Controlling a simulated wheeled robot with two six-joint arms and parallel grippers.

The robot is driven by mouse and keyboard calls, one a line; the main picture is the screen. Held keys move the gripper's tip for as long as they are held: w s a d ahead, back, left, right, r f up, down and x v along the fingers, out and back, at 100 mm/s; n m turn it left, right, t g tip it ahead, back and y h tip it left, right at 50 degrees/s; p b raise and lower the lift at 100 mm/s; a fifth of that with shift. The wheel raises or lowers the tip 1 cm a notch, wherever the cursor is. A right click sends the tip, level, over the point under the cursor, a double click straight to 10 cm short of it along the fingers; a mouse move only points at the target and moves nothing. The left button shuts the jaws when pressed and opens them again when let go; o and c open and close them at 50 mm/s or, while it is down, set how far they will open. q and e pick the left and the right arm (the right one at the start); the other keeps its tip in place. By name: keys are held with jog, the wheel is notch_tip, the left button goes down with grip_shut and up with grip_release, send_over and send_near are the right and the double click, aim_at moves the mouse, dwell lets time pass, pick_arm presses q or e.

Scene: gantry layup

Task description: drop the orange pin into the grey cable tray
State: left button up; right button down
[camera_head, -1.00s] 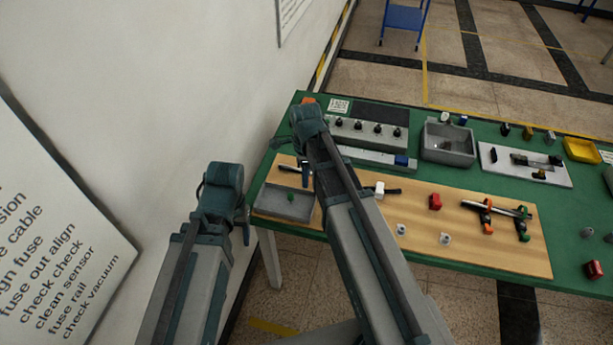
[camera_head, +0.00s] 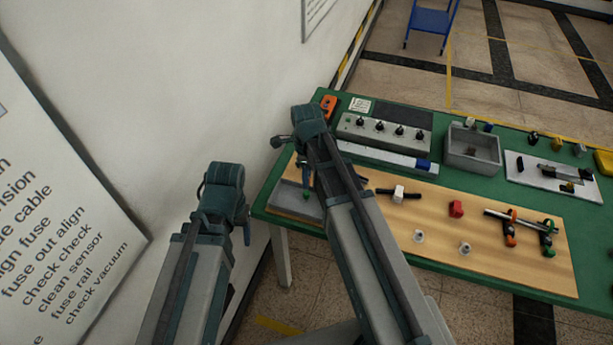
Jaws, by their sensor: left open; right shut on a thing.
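My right gripper (camera_head: 304,172) is over the left end of the table, at the near grey tray. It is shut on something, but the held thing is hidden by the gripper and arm. No orange pin can be made out clearly. The near grey tray (camera_head: 287,203) is shallow, sits at the board's left end and is partly covered by my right arm; a small green thing shows in it. A deeper grey bin (camera_head: 485,163) stands further back; which one is the cable tray I cannot tell. My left gripper (camera_head: 246,234) is open, left of the table, beside the wall.
An orange block (camera_head: 328,104) lies at the table's far left corner. A panel with black knobs (camera_head: 385,132) stands behind the wooden board (camera_head: 450,215). The board carries a red block (camera_head: 456,209), white pieces and clamped rods. The wall (camera_head: 180,80) is close on the left.

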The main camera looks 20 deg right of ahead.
notch_tip(320, 180, down, 2)
jog(key=shift+f+b, duration=0.2)
jog(key=shift+b, duration=0.55)
pick_arm(q)
notch_tip(320, 180, down, 2)
jog(key=shift+f, duration=0.15)
pick_arm(e)
jog(key=c, duration=0.6)
grip_release()
jog(key=shift+c, duration=0.2)
pick_arm(q)
jog(key=shift+r, duration=0.2)
pick_arm(e)
jog(key=shift+r, duration=0.2)
pick_arm(q)
notch_tip(320, 180, up, 14)
jog(key=p, duration=1.4)
jog(key=shift+f, duration=0.25)
pick_arm(e)
notch_tip(320, 180, up, 14)
jog(key=shift+f, duration=0.2)
